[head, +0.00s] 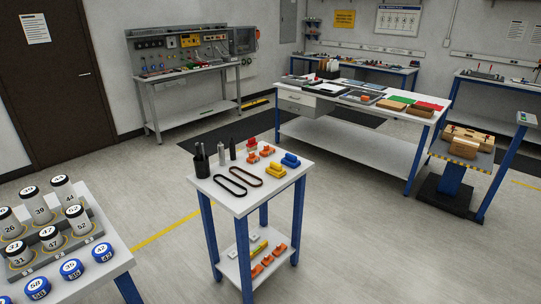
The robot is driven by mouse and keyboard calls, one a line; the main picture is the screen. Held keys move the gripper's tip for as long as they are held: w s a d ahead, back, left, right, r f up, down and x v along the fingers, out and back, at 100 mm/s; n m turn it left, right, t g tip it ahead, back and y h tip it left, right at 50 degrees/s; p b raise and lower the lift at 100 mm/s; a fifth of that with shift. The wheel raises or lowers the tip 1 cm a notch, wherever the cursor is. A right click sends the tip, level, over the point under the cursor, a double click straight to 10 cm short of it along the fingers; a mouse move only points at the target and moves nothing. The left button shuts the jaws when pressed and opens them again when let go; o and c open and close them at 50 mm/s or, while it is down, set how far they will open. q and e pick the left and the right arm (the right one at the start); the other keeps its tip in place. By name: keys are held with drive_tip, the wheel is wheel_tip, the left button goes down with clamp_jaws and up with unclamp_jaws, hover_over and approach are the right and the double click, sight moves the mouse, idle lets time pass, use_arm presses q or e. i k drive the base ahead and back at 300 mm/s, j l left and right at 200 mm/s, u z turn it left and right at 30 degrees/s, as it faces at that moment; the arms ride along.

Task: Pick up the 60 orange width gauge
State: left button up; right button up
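Small orange pieces stand on the small blue-legged table (219,202). An orange piece (267,152) sits near its back edge beside an orange-red piece (252,157). Several more orange pieces (268,260) lie in a row on its lower shelf. They are too small for me to read any number, so I cannot tell which one is the 60 orange width gauge. Neither of my grippers is in view.
Yellow (276,170) and blue (291,160) blocks, two dark belt loops (230,187) and a black cup (201,165) share the tabletop. Numbered rollers (75,219) stand on the table at left. A white workbench (375,110) stands behind. Floor between is clear.

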sight(252, 159)
drive_tip(key=i+l+u, duration=0.25)
drive_tip(key=i, duration=0.45)
drive_tip(key=i+l+u, duration=0.25)
drive_tip(key=i, duration=0.4)
drive_tip(key=i+l+u, duration=0.25)
drive_tip(key=i+l, duration=0.35)
